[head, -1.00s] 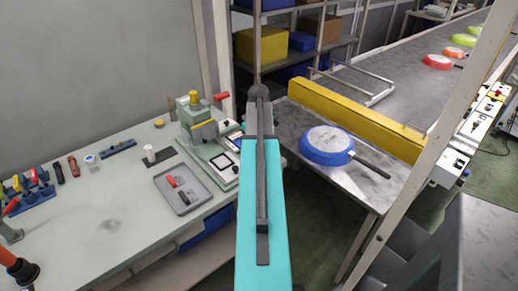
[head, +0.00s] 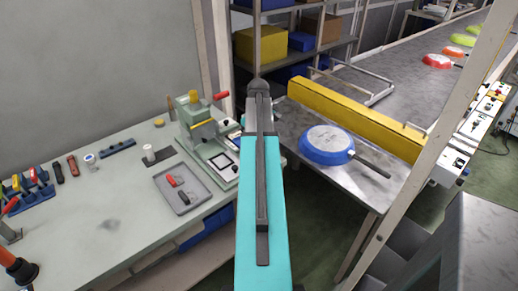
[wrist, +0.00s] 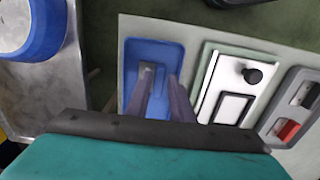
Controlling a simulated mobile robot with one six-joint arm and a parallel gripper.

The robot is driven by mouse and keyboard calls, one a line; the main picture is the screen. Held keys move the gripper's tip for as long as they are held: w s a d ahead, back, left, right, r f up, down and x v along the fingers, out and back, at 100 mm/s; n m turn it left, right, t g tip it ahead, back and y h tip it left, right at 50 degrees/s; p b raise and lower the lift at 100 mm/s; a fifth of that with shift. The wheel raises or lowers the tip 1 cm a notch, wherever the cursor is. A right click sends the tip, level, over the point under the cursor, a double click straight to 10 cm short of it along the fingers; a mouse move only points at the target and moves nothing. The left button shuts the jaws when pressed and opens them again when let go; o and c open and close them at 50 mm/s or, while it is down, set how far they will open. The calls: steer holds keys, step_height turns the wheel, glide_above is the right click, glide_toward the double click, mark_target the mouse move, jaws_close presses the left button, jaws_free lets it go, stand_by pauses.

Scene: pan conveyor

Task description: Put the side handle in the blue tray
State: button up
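The blue tray (wrist: 166,48) lies near the table's edge in the wrist view. My gripper (wrist: 160,80) is over it, its two dark fingers apart and pointing down into it. A small grey piece (wrist: 147,76), perhaps the side handle, shows in the tray area between the fingertips. It does not appear clamped, though its shape is partly hidden by the fingers. In the head view my arm hides the blue tray and my gripper.
Right of the blue tray is a pale fixture plate (wrist: 207,84), then a grey tray (wrist: 271,123) with red and black handles; it also shows in the head view (head: 193,201). A blue pan (head: 326,145) sits on the metal table (head: 370,192). A clamp press (head: 197,125) stands behind.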

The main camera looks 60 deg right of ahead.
step_height(320, 180, up, 10)
steer(key=b, duration=0.1)
steer(key=shift+r, duration=0.2)
stand_by(0.4)
stand_by(0.8)
